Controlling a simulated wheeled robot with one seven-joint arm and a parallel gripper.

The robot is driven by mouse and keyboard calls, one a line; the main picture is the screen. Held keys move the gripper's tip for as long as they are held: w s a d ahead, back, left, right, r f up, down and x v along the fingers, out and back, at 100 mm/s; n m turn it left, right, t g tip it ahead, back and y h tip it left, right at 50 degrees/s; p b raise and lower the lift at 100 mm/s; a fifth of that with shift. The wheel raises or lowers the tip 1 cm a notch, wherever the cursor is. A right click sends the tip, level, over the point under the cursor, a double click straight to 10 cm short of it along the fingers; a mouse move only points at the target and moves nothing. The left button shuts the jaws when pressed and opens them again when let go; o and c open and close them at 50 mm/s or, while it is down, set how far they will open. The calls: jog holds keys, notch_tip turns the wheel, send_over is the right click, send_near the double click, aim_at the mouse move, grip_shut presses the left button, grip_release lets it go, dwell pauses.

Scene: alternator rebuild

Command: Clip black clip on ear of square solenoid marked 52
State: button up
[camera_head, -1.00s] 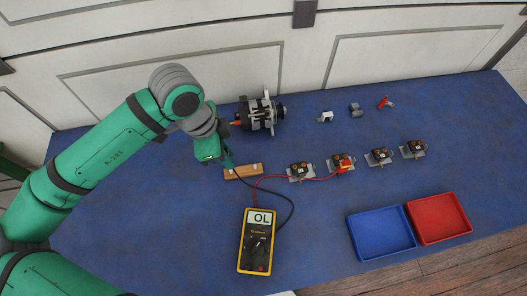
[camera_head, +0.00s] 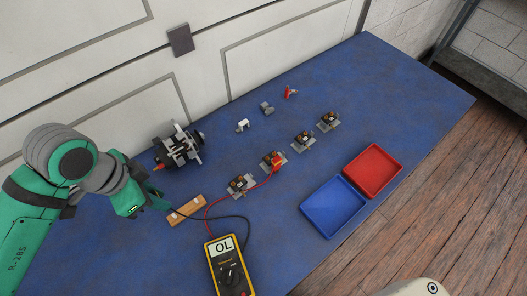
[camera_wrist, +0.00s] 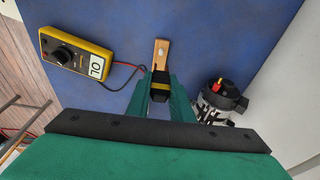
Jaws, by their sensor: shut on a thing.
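Several square solenoids on metal plates stand in a slanting row on the blue table: one nearest the meter (camera_head: 240,186), one with a red clip (camera_head: 278,162) on it (camera_head: 267,161), and two farther ones (camera_head: 303,140) (camera_head: 328,122). Their markings are too small to read, so I cannot tell which is 52. My gripper (camera_head: 160,204) is beside the wooden block (camera_head: 187,210). In the wrist view my gripper (camera_wrist: 160,88) is shut on the black clip (camera_wrist: 160,82), which shows a yellow band. The black lead runs from it to the meter.
The yellow multimeter (camera_head: 229,268) reads OL. An alternator (camera_head: 178,150) stands behind the block. Small parts (camera_head: 267,108) lie at the back. Blue (camera_head: 333,207) and red (camera_head: 373,171) trays sit at the front right. The right end of the table is clear.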

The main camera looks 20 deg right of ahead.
jog(key=w+d+n+t+y, duration=0.1)
jog(key=w+d+n, duration=0.2)
jog(key=d+n, duration=1.05)
jog(key=n+y, duration=0.2)
jog(key=n, duration=0.2)
send_over(283, 152)
jog(key=shift+t, duration=0.3)
notch_tip(283, 152, down, 4)
jog(key=shift+s+d+f, duration=0.1)
jog(key=shift+f, duration=0.6)
jog(key=shift+f, duration=0.15)
jog(key=shift+f, duration=1.05)
